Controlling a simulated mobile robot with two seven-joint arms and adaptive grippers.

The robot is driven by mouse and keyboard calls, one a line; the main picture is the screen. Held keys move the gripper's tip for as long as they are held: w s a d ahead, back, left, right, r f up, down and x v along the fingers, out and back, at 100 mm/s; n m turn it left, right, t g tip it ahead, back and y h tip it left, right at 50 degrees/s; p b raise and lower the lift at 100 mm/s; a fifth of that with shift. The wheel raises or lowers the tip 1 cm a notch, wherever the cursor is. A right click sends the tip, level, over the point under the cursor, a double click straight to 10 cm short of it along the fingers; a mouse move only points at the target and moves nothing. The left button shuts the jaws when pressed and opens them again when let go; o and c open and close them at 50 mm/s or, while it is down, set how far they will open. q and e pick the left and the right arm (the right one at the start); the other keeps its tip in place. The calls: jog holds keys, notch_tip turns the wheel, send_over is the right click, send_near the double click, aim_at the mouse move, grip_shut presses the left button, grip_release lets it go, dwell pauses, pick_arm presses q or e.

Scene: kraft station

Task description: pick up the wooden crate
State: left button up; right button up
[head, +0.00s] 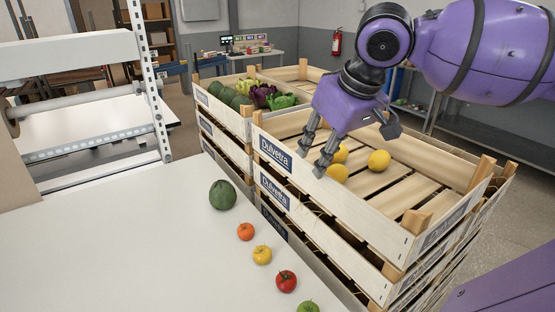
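The wooden crate (375,235) is the top one of the near stack, made of pale slats with a blue "Dulvetra" label on its long side. Several yellow fruits (379,160) lie inside it on the slatted floor. My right gripper (311,164) is over the crate's long left side, fingertips at its top edge. Its two fingers are apart, with nothing clearly held between them. Whether they touch the rim I cannot tell. My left gripper is not in view.
More crates are stacked beneath. Behind stands another crate stack with green and purple vegetables (262,95) on top. A white table (130,240) at left holds an avocado-like green fruit (222,195) and several tomatoes (286,281) near the crates. A metal shelf stands behind right.

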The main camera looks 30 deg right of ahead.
aim_at(303, 188)
jog(key=shift+s+a+f, duration=0.1)
jog(key=shift+a+f, duration=0.05)
jog(key=shift+f, duration=0.05)
jog(key=b+x, duration=0.1)
jog(key=x, duration=0.2)
jog(key=shift+f, duration=0.15)
jog(key=b+x, duration=0.1)
jog(key=x, duration=0.3)
jog(key=shift+f+b, duration=0.25)
jog(key=shift+b, duration=0.1)
jog(key=shift+w, duration=0.25)
jog(key=shift+r, duration=0.1)
jog(key=shift+c, duration=0.5)
jog(key=c, duration=0.5)
grip_shut()
jog(key=shift+r, duration=0.1)
